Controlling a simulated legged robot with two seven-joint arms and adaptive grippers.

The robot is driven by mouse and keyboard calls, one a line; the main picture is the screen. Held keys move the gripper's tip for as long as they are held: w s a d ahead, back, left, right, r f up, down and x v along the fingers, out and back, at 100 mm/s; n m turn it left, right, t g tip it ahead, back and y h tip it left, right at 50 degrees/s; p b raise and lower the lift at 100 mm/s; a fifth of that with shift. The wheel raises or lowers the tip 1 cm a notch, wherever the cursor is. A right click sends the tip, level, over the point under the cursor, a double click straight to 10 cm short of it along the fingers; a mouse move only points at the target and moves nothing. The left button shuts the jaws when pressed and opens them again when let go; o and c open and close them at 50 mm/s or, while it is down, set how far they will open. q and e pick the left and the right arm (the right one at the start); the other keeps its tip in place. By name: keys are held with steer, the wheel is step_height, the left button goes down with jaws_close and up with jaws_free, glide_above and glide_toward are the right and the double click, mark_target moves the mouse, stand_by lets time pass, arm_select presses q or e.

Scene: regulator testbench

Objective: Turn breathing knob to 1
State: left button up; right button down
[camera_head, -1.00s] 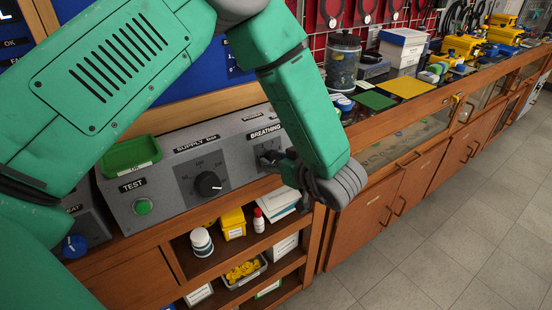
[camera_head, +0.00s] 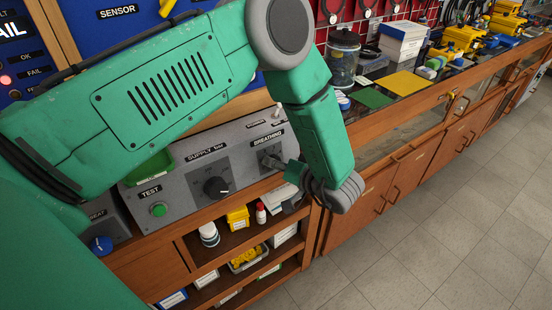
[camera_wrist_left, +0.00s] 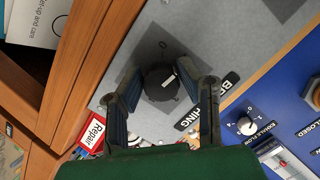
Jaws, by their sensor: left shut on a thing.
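The breathing knob is a round black knob (camera_wrist_left: 160,82) with a white pointer mark, on a dark grey square of the grey panel in the left wrist view. The "BREATHING" label (camera_head: 267,138) sits above it in the head view, where my gripper mostly hides the knob. My left gripper (camera_wrist_left: 171,88) has one finger on each side of the knob and is shut on it. In the head view the left gripper (camera_head: 274,162) reaches the panel from the right. My right gripper is not in view.
The grey test box (camera_head: 190,185) also carries a black supply knob (camera_head: 215,187) and a green test button (camera_head: 158,209). A green tray (camera_head: 152,168) sits on top. Shelves below hold a yellow box (camera_head: 238,218) and bottles. A blue panel (camera_wrist_left: 265,120) adjoins in the wrist view.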

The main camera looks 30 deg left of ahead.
arm_select(q)
steer(key=shift+w+r+m, duration=0.1)
steer(key=shift+w+m, duration=0.05)
steer(key=shift+m, duration=0.35)
steer(key=o, duration=0.9)
steer(key=shift+o, duration=1.2)
steer(key=shift+d, duration=0.1)
steer(key=shift+w, duration=0.1)
